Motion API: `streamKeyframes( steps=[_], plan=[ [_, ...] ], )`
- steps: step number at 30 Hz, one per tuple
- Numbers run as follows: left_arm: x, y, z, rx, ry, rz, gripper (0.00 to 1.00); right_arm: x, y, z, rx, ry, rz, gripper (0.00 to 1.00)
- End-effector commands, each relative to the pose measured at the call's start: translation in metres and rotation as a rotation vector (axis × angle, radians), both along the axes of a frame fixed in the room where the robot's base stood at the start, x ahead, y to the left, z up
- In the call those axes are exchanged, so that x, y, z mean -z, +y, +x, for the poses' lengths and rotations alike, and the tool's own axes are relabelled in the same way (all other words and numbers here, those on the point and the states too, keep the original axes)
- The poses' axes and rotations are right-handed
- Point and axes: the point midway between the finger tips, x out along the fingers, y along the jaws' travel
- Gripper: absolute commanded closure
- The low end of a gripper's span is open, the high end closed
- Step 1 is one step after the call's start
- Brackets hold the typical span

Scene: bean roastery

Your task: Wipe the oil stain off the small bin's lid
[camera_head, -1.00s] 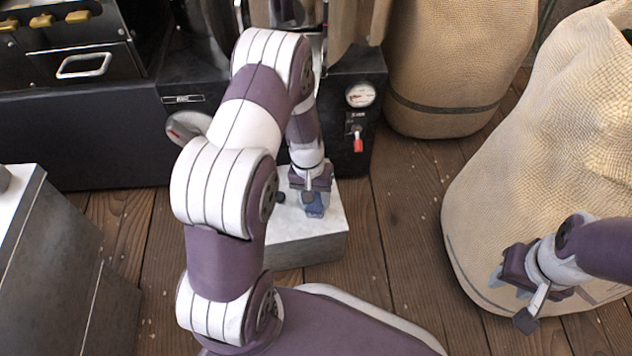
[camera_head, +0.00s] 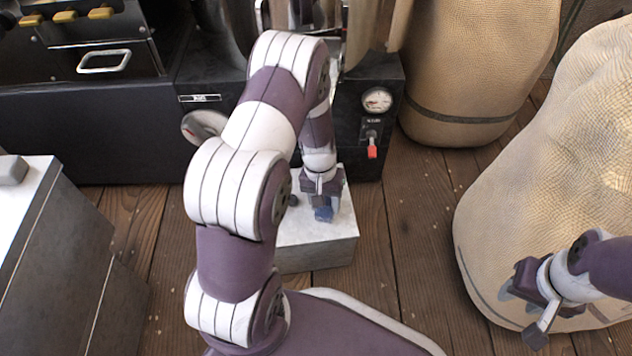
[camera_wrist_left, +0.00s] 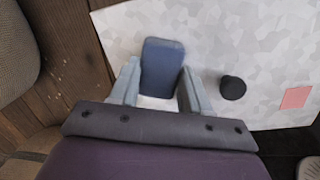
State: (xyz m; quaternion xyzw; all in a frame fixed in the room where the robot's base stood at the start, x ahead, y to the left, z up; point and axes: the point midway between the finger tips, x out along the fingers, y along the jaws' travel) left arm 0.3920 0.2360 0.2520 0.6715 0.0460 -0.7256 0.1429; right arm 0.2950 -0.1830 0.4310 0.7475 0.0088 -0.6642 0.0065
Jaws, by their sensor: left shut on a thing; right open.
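The small bin (camera_head: 318,256) is a low grey box with a pale mottled lid (camera_head: 297,234), standing on the floor in front of the black machine. My left gripper (camera_head: 324,206) is over the lid, shut on a blue cloth or pad (camera_head: 323,213). In the left wrist view the blue pad (camera_wrist_left: 163,66) sits between the fingers, over the lid (camera_wrist_left: 225,40); I cannot tell if it touches the lid. A black knob (camera_wrist_left: 232,88) and a pink square (camera_wrist_left: 296,97) are on the lid. I see no oil stain; my arm hides part of the lid. My right gripper (camera_head: 520,305) is open and empty.
The black machine (camera_head: 90,130) with a gauge (camera_head: 377,99) and red-tipped switch (camera_head: 372,152) stands behind the bin. Large tan sacks (camera_head: 480,70) (camera_head: 550,210) stand at the right. A grey cabinet (camera_head: 60,260) is at the left. Wooden floor (camera_head: 410,235) is clear between.

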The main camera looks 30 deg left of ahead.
Motion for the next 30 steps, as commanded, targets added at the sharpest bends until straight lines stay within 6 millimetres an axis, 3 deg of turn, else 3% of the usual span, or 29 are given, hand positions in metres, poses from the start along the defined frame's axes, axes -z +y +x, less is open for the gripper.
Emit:
streamKeyframes(
  steps=[3,21,30],
  plan=[
    [-0.024,-0.001,0.002,0.001,-0.002,0.001,0.82,-0.017,0.0,0.0,0.0,-0.001,0.0,0.57],
    [-0.075,-0.004,0.009,0.002,0.0,0.001,0.82,-0.07,0.0,0.0,0.0,-0.001,0.0,0.57],
    [-0.079,-0.005,0.01,0.002,0.0,0.001,0.82,-0.076,0.0,0.0,0.0,0.0,0.0,0.57]
  ],
)
